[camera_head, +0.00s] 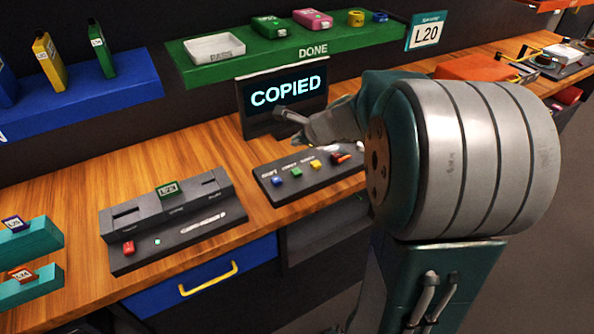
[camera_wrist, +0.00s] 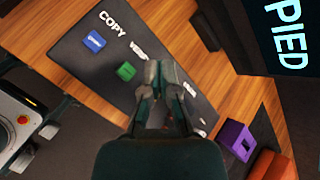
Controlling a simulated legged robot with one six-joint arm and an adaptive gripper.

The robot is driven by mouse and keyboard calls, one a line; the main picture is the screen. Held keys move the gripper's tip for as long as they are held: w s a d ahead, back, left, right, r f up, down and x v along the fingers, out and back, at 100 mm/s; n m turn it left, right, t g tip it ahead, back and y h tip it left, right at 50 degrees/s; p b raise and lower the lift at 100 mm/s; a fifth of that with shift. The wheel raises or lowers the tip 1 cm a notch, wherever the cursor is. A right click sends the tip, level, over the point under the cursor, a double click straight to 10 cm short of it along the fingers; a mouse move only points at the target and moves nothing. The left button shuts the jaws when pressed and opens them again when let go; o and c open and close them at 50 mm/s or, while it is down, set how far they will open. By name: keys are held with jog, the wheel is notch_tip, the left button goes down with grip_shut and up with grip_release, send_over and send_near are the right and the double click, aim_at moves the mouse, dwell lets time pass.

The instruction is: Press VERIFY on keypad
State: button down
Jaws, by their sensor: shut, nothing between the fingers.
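The keypad (camera_head: 326,174) is a dark panel on the wooden bench, with a row of coloured buttons. It also shows in the wrist view (camera_wrist: 108,62). The blue button (camera_wrist: 94,41) sits by the label COPY. The green button (camera_wrist: 126,71) sits by a partly hidden label starting like VERIFY; in the head view it is the green button (camera_head: 296,173). My gripper (camera_head: 292,128) is shut and empty above the keypad, in front of the screen. In the wrist view its fingertips (camera_wrist: 160,68) are just right of the green button and hide the panel's middle.
The screen (camera_head: 286,95) behind the keypad reads COPIED. A dark two-slot device (camera_head: 170,222) with a red button stands left of the keypad. A green DONE shelf (camera_head: 290,50) overhangs behind. A purple block (camera_wrist: 236,140) lies beyond the keypad in the wrist view.

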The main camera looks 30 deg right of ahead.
aim_at(298, 172)
jog(key=shift+a+f, duration=0.3)
jog(key=shift+f, duration=0.3)
jog(key=shift+a+f, duration=0.25)
jog(key=shift+f, duration=0.35)
jog(key=f, duration=0.1)
jog(key=d+f, duration=0.1)
jog(key=f, duration=0.1)
jog(key=d+f, duration=0.1)
jog(key=shift+d+f, duration=0.1)
jog(key=shift+f, duration=0.2)
jog(key=shift+a+f, duration=0.15)
jog(key=shift+a, duration=0.6)
jog(key=shift+d, duration=0.55)
jog(key=shift+a, duration=0.1)
jog(key=shift+a, duration=0.3)
jog(key=shift+d, duration=0.25)
jog(key=shift+a+f, duration=0.2)
jog(key=shift+f, duration=0.15)
